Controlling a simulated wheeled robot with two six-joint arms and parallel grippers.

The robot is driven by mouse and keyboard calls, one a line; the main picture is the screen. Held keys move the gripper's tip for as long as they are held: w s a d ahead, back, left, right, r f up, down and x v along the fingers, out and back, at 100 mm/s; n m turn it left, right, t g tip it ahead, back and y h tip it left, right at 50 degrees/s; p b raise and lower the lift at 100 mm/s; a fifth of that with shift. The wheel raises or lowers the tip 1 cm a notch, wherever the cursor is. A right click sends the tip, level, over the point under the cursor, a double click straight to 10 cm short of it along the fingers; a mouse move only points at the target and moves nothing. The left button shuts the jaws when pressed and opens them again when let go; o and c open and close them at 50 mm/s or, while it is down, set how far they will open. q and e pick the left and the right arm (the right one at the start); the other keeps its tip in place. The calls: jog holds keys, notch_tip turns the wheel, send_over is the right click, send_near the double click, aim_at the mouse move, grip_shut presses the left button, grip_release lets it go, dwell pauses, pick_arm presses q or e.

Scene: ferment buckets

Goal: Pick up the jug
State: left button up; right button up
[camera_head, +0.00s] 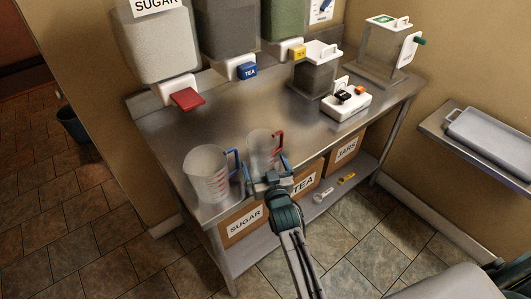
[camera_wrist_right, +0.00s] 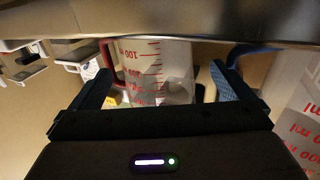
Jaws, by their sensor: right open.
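Two clear measuring jugs stand upright near the front edge of the metal table. The jug with a blue handle (camera_head: 205,177) is at the left, and the jug with a red handle (camera_head: 260,150) is to its right. My right gripper (camera_head: 264,178) is open at the table's front edge, just in front of the red-handled jug. In the right wrist view, that jug's body with red markings (camera_wrist_right: 157,72) shows between the spread fingers (camera_wrist_right: 163,84). The blue-handled jug (camera_wrist_right: 298,105) is beyond the finger at the right. My left gripper is out of view.
Behind the jugs stand large dispensers with a red tap (camera_head: 187,99) and a blue tap (camera_head: 247,71). A white device (camera_head: 346,104) and a clear box (camera_head: 383,50) are at the right of the table (camera_head: 222,122). Labelled boxes (camera_head: 244,222) sit on the shelf below.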

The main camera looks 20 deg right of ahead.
aim_at(259, 144)
jog(key=shift+w, duration=0.65)
jog(key=w, duration=0.4)
jog(key=shift+w+d+f, duration=0.15)
jog(key=shift+w+d, duration=0.2)
jog(key=shift+d, duration=0.05)
jog(key=shift+s, duration=0.1)
jog(key=shift+c, duration=1.3)
jog(key=c, duration=0.8)
